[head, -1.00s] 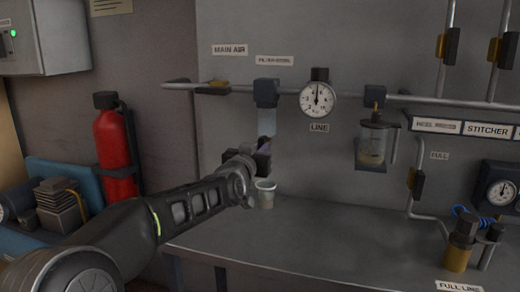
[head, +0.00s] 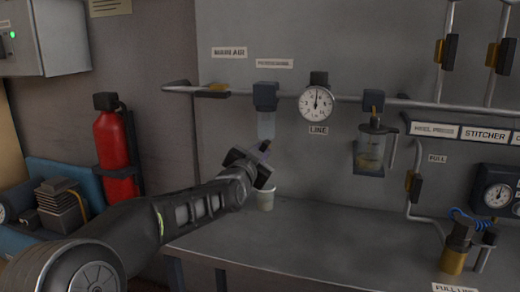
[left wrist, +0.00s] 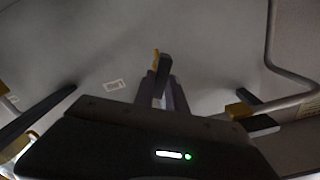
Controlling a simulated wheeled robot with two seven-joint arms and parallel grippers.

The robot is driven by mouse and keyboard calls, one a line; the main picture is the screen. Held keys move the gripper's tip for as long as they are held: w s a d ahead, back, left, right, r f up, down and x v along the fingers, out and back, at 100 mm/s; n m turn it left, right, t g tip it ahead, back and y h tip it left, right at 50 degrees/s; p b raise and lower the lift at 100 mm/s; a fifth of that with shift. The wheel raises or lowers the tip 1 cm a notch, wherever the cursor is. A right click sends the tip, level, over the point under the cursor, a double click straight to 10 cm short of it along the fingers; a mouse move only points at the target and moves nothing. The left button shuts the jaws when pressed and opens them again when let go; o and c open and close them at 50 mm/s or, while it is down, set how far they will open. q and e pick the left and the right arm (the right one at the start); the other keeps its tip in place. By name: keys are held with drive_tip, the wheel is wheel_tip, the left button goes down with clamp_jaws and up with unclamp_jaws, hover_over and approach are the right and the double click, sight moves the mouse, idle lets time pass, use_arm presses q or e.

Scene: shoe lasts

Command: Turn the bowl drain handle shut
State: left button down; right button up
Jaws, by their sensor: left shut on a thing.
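The filter bowl (head: 266,124) is a clear bluish cup hanging under a dark filter head (head: 265,96) on the wall pipe. My left gripper (head: 264,150) is just below the bowl, tilted, with its fingers up at the bowl's underside. In the left wrist view my left gripper (left wrist: 169,92) is shut on a small dark drain handle (left wrist: 162,68) with a yellowish edge. The handle's tip sticks out beyond the fingers; its gripped part is hidden. In the head view the fingers and wrist largely cover the handle. My right gripper is not in view.
A pale cup (head: 266,198) stands on the grey bench (head: 330,240) right below my gripper. A round gauge (head: 316,103) and a lubricator bowl (head: 371,150) hang to the right. A red extinguisher (head: 115,155) stands left. The bench middle is clear.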

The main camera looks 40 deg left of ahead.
use_arm(q)
drive_tip(key=m+p, duration=0.1)
drive_tip(key=m, duration=0.3)
drive_tip(key=m+p, duration=0.1)
drive_tip(key=m, duration=0.7)
drive_tip(key=shift+d+f+p, duration=0.15)
drive_tip(key=shift+f+p, duration=0.15)
drive_tip(key=shift+p, duration=0.1)
drive_tip(key=c, duration=1.4)
unclamp_jaws()
drive_tip(key=shift+o, duration=0.2)
drive_tip(key=v, duration=0.7)
drive_tip(key=shift+s+d+b, duration=0.15)
drive_tip(key=shift+s+b, duration=0.15)
drive_tip(key=shift+b, duration=0.05)
